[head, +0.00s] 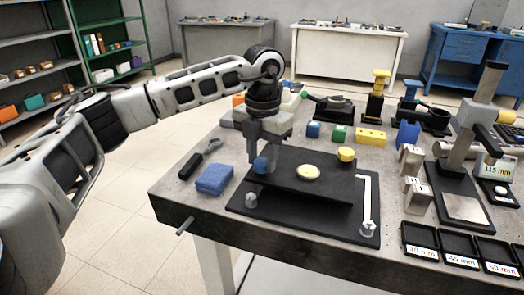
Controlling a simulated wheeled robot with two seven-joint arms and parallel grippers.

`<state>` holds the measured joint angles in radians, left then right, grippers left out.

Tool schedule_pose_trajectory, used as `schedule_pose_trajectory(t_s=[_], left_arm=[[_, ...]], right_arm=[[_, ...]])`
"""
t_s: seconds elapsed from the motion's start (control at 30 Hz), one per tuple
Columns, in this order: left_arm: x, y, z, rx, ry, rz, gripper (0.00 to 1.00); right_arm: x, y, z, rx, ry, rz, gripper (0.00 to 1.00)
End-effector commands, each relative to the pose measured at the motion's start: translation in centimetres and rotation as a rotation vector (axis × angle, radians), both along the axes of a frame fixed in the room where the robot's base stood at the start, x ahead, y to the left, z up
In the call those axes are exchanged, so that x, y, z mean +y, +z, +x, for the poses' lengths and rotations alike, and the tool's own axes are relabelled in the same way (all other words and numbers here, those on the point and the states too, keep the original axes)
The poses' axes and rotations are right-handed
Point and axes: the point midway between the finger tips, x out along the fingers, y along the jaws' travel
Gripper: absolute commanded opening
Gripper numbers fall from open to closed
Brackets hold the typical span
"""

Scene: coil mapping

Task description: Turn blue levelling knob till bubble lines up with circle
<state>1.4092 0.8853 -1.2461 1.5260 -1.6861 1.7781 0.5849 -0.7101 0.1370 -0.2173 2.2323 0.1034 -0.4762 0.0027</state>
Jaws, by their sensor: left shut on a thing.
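The blue levelling knob (261,165) stands at the left back corner of a black tilting plate (310,205). My left gripper (262,160) points down over the knob and is shut on it. The round bubble level (308,172) is a pale yellow disc in the middle of the plate; the bubble and circle are too small to make out. A yellow knob (346,154) stands at the plate's back right. The plate rests over a larger black base (300,230). My right gripper is not in view.
Grey blocks (418,195), a stand (458,190) and labelled black trays (440,242) fill the right. Coloured blocks (370,137) stand behind.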

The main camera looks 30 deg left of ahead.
Motion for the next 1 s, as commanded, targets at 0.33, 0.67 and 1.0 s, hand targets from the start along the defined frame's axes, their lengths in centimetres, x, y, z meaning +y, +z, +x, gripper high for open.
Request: schedule_pose_trajectory(t_s=[0.33, 0.67, 1.0], left_arm=[[0.11, 0.62, 0.25, -0.016, 0.302, 0.005, 0.11], [0.16, 0.63, 0.30, -0.021, 0.479, 0.009, 0.11], [0.19, 0.63, 0.34, -0.024, 0.535, 0.009, 0.11]], right_arm=[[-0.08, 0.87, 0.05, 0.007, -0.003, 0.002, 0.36], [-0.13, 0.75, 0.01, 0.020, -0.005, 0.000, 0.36], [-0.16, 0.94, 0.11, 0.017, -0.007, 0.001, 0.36]])
